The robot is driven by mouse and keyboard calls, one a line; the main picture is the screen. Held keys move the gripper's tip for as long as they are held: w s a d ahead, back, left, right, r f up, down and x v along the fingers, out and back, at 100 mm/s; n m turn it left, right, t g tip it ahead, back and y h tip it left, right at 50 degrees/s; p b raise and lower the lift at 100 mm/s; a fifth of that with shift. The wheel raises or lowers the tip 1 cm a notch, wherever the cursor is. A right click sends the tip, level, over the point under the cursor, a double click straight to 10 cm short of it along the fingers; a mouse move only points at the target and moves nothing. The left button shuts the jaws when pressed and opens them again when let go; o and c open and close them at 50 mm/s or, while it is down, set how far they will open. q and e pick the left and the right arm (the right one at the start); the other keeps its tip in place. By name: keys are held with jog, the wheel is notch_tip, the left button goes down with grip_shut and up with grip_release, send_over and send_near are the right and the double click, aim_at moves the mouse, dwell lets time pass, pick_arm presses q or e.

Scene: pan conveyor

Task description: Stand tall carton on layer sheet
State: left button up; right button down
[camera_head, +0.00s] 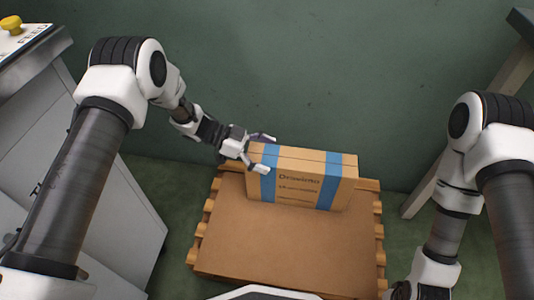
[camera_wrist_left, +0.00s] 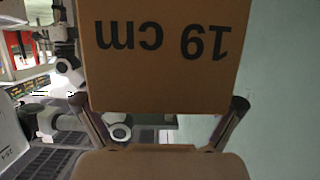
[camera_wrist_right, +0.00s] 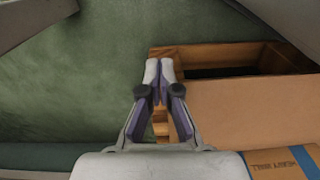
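The brown carton (camera_head: 308,182) with blue bands is upright at the far side of the brown layer sheet (camera_head: 285,241). Its long printed face is towards me. My left gripper (camera_head: 263,154) is at its left end, one finger on the near side and one on the far side. In the left wrist view, the carton's end face (camera_wrist_left: 165,55), marked "19 cm", fills the space between the spread fingers. My right gripper (camera_wrist_right: 158,68) is shut and empty, apart from the carton (camera_wrist_right: 284,163).
The sheet lies on a wooden pallet (camera_head: 192,257) on a green floor. A grey machine or cabinet (camera_head: 120,205) stands left, with a yellow knob (camera_head: 11,24) on top. A grey leg-like support (camera_head: 418,197) is at right. The sheet's near part is clear.

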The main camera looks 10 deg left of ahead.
dwell(0.3)
pick_arm(q)
notch_tip(320, 180, up, 10)
jog(key=shift+r, duration=0.1)
